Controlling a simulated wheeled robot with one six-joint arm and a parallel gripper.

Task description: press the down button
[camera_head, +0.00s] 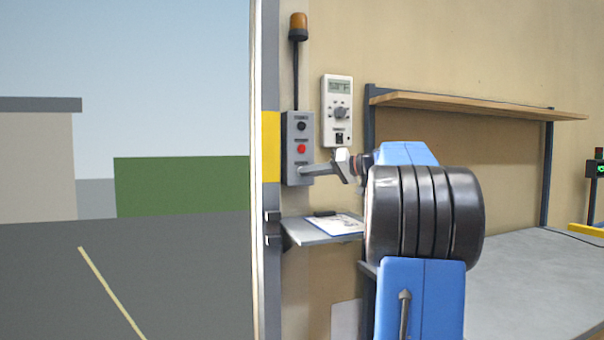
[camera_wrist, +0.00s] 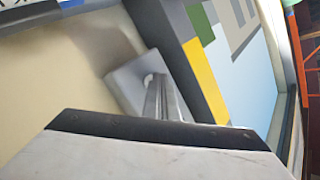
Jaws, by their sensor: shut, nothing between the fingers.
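A grey control box (camera_head: 289,160) is fixed to the wall beside the door opening. It carries a black button (camera_head: 301,126) at the top and a red button (camera_head: 301,149) in the middle. My gripper (camera_head: 305,170) is shut and empty, its tip at the lower part of the box, below the red button. The tip covers whatever button is there, so I cannot tell whether it is touching or pressed. In the wrist view the shut fingers (camera_wrist: 156,84) reach to the grey box (camera_wrist: 128,80), over a small pale round part.
A meter with a dial (camera_head: 338,110) hangs right of the box. A grey shelf (camera_head: 305,234) with a clipboard (camera_head: 338,224) is below. An orange beacon (camera_head: 298,26) stands above. A wooden shelf (camera_head: 470,103) and workbench (camera_head: 540,270) are to the right. The doorway at left is open.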

